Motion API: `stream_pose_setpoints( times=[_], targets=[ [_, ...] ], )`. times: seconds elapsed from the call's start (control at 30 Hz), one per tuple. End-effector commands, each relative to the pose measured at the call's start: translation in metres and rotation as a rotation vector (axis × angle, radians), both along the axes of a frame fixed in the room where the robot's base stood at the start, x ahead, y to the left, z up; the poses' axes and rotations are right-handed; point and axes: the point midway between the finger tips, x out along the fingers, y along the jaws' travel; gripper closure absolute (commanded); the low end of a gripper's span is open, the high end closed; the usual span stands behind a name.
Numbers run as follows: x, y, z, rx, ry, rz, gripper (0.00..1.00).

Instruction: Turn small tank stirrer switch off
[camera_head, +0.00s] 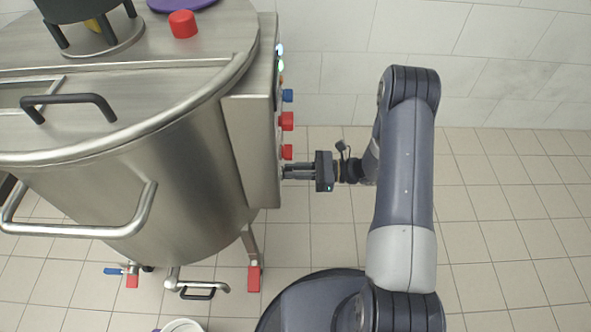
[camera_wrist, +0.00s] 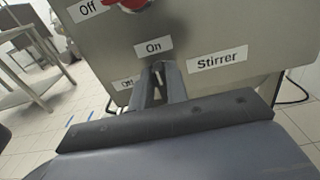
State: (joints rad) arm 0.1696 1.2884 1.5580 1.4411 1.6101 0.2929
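My gripper (camera_head: 284,171) is at the side of the steel control box (camera_head: 251,150), with its fingers pointing left at the low end of the panel. In the wrist view, the fingertips of my gripper (camera_wrist: 159,70) are close together at the stirrer switch spot, with only a narrow gap between them. The label "Stirrer" (camera_wrist: 217,60) is right of the fingers. An "On" label (camera_wrist: 153,47) is just above the tips, and a partly covered "Off" label (camera_wrist: 127,83) is at their left. The switch is mostly hidden by the fingers, so its position and whether they grip it are unclear.
A red knob (camera_wrist: 135,3) with another "Off" label (camera_wrist: 87,9) is above in the wrist view. Red knobs (camera_head: 287,121) and a blue knob (camera_head: 287,96) line the panel. The steel tank (camera_head: 170,170) stands left. Tiled floor (camera_head: 500,230) is free at right.

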Motion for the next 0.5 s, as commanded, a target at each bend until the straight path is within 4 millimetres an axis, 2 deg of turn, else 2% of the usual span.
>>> stream_pose_setpoints(
  times=[0.03,0.17,0.5],
  targets=[
    [0.0001,-0.0001,0.0000,0.000,0.000,0.000,0.89],
    [0.0001,-0.0001,0.0000,0.000,0.000,0.000,1.00],
    [0.0000,-0.0002,-0.0006,0.000,-0.012,0.000,1.00]
  ],
)
